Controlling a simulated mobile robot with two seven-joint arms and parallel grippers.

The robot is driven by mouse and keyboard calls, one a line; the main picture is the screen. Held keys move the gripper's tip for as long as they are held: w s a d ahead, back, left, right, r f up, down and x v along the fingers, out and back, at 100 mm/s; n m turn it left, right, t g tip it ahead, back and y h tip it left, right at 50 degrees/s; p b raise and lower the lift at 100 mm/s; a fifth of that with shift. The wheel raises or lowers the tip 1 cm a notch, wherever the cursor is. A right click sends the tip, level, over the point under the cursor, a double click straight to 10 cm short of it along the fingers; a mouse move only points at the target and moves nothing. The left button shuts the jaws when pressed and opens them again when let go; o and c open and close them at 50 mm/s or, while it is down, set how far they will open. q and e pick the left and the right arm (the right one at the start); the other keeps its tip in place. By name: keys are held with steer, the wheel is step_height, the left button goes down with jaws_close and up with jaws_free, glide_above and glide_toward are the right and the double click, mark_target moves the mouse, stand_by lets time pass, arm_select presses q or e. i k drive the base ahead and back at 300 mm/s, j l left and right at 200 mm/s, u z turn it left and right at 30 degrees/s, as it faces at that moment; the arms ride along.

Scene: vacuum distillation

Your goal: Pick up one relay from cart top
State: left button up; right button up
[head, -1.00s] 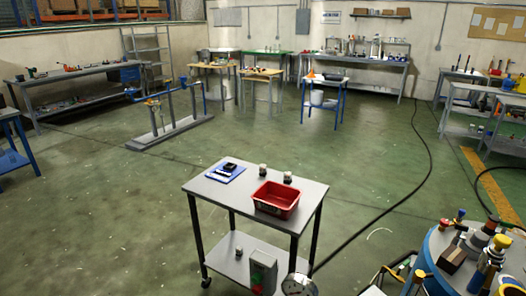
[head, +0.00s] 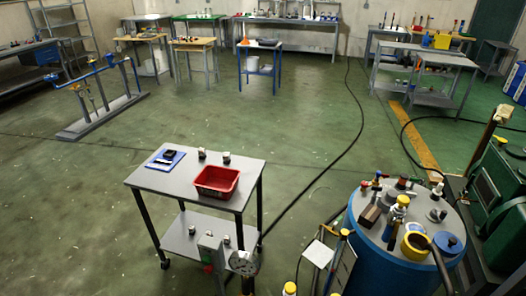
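A small grey cart (head: 183,183) stands in the lower middle of the head view. On its top, near the back edge, sit two small dark relays with pale tops, one left (head: 202,153) and one right (head: 226,158). They stand a little apart, behind the red bin (head: 216,181). Another small similar item (head: 192,229) is on the lower shelf. No gripper and no arm of mine shows in the view.
A blue pad (head: 165,159) with a dark item lies on the cart's left side. A grey box and a round gauge (head: 242,262) stand at the cart's front. A large blue drum (head: 392,262) with tools is at the right. Open floor lies left of the cart.

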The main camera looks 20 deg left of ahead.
mark_target(202, 151)
steer(key=z, duration=1)
steer(key=j+z, duration=0.1)
steer(key=z, duration=1.9)
steer(key=k+z, duration=0.1)
steer(key=z, duration=0.4)
steer(key=k+j+u, duration=0.1)
steer(key=k, duration=0.9)
steer(key=k+z, duration=0.25)
steer(key=k, duration=0.25)
steer(key=k+l+z, duration=0.2)
steer(key=k, duration=0.35)
steer(key=k+j+z, duration=0.1)
steer(key=k+z, duration=0.15)
steer(key=z, duration=0.15)
steer(key=k+z, duration=0.55)
steer(key=z, duration=0.25)
steer(key=k+u, duration=0.2)
steer(key=u, duration=0.15)
steer(key=k+j+u, duration=0.15)
steer(key=u, duration=3.9)
steer(key=i+j, duration=0.05)
steer(key=j, duration=0.05)
